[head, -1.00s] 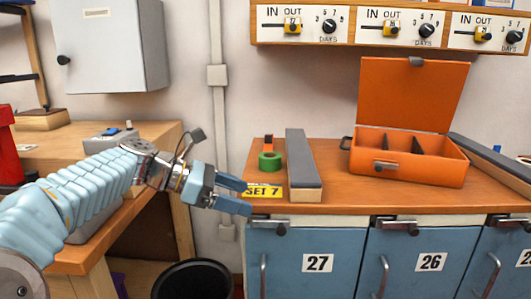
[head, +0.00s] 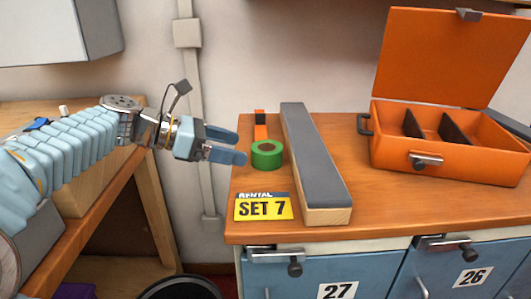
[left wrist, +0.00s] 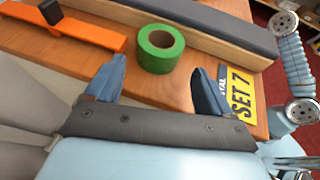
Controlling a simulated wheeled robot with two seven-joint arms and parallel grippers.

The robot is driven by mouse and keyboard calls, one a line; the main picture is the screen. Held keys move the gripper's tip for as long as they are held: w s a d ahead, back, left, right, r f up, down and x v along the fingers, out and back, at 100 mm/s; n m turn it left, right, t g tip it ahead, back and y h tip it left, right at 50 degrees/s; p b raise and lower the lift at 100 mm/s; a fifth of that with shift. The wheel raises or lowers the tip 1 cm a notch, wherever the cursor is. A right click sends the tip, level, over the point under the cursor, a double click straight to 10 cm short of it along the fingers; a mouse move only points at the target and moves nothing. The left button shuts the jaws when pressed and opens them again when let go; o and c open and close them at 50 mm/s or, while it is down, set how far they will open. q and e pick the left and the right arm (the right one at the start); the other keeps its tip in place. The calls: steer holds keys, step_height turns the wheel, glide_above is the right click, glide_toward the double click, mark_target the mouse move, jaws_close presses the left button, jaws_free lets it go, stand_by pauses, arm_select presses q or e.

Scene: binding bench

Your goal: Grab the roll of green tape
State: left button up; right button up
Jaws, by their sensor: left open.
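The roll of green tape (head: 267,154) lies flat on the wooden bench top near its left end. It also shows in the left wrist view (left wrist: 160,48), just beyond and between my open fingertips. My left gripper (head: 241,147) is open and empty, its blue fingers pointing right at the roll from its left side. In the left wrist view the left gripper (left wrist: 157,85) has its fingers apart, with bare wood between them and the roll. My right gripper cannot be made out; a light blue arm (left wrist: 291,55) shows at the right of the wrist view.
An orange tool (head: 261,128) lies to the roll's left in the wrist view. An open orange case (head: 445,160) sits farther right.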

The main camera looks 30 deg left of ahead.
mark_target(258, 149)
arm_select(q)
steer(key=x, duration=0.8)
steer(key=shift+w+d+r, duration=0.1)
steer(key=shift+w+d, duration=0.15)
steer(key=shift+w, duration=0.15)
steer(key=shift+c, duration=0.5)
steer(key=c, duration=0.7)
steer(key=shift+r, duration=0.1)
